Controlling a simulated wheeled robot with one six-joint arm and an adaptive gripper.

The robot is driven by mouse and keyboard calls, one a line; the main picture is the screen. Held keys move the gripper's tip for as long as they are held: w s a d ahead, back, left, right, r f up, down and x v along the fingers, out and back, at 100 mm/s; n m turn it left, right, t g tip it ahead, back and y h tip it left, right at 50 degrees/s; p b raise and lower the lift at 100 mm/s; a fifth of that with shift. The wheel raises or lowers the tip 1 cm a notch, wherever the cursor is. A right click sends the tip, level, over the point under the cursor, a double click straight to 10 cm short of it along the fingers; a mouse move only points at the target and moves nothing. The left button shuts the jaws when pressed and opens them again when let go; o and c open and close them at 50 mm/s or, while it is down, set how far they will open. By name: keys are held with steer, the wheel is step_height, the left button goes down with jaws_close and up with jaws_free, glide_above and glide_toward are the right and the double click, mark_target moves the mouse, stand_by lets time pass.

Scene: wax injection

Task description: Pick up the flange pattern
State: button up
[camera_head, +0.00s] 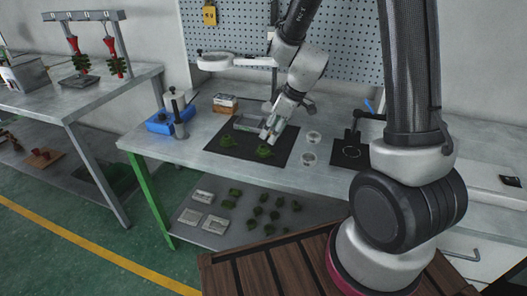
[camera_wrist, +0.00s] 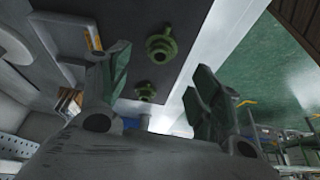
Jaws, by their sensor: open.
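Two green wax pieces lie on the dark mat (camera_head: 215,150) on the workbench. The right green flange-like piece (camera_head: 264,152) is close to my gripper (camera_head: 269,135) in the head view. The left green piece (camera_head: 228,141) lies farther off. In the wrist view, the larger flange-like piece (camera_wrist: 160,45) shows a round disc with a raised hub, and the smaller-looking piece (camera_wrist: 145,91) is beyond it. My gripper (camera_wrist: 158,65) is open and empty, its fingers spread either side of these pieces in the picture. I cannot tell its exact height above the mat.
A grey metal block (camera_head: 250,123) lies at the mat's back. A blue-based device (camera_head: 172,122) stands left, and a magnifier lamp (camera_head: 215,62) behind. Two small round dishes (camera_head: 310,159) and a smaller dark mat (camera_head: 350,154) are to the right. The lower shelf (camera_head: 235,235) holds several green pieces.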

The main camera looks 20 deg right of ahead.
mark_target(264, 147)
steer(key=x, duration=0.8)
steer(key=shift+a+r, duration=0.1)
steer(key=c, duration=0.8)
